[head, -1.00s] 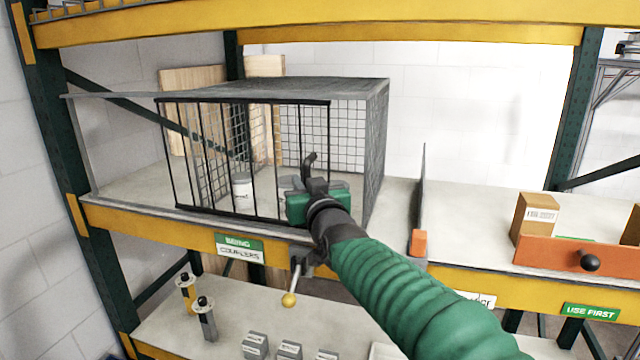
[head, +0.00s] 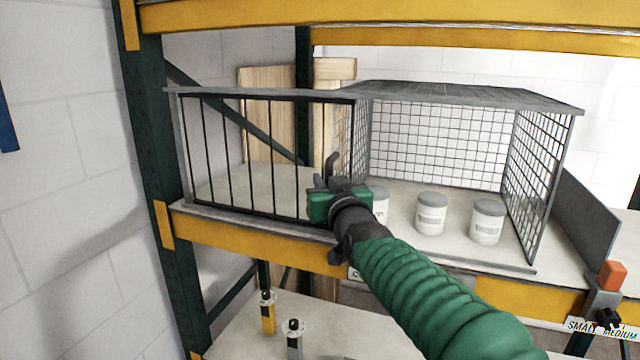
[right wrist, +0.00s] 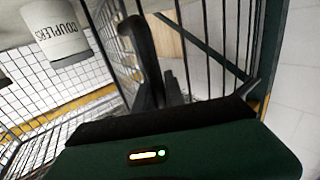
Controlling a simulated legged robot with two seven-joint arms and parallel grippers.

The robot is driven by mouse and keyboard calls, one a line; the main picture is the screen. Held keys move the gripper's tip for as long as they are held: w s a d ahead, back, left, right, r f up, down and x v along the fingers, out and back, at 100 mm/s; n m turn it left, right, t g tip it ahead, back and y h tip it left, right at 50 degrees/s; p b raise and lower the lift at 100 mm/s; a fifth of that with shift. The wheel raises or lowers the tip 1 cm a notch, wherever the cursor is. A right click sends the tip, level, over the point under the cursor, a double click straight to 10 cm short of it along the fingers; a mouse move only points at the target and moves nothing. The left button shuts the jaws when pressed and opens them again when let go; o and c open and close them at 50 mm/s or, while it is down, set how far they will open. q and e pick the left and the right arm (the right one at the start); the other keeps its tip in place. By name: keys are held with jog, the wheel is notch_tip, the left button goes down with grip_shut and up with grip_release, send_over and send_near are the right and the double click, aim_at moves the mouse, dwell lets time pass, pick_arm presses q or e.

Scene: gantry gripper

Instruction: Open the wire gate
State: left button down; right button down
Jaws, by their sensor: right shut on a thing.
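The wire gate (head: 268,155), a black frame with vertical bars, stands upright at the left end of its grey rail in the head view. The wire-mesh cage (head: 440,140) to its right has an uncovered front. My right gripper (head: 333,183) is at the gate's right edge, shut on the gate. Its body hides the exact contact in the head view. In the right wrist view the dark fingers (right wrist: 150,70) stand against the black bars of the gate (right wrist: 215,50). My left gripper is not in view.
White jars (head: 431,213) stand inside the cage; one, marked COUPLERS, shows in the right wrist view (right wrist: 57,35). A dark green rack post (head: 165,180) stands left of the gate. A grey divider (head: 588,220) with an orange block (head: 612,275) is at the right.

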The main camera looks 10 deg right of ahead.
jog(key=shift+w+a, duration=0.1)
jog(key=shift+a, duration=0.05)
jog(key=c, duration=1.4)
grip_release()
jog(key=shift+d, duration=0.2)
jog(key=shift+c, duration=0.2)
jog(key=shift+o, duration=0.2)
jog(key=shift+a, duration=0.1)
jog(key=shift+a, duration=0.15)
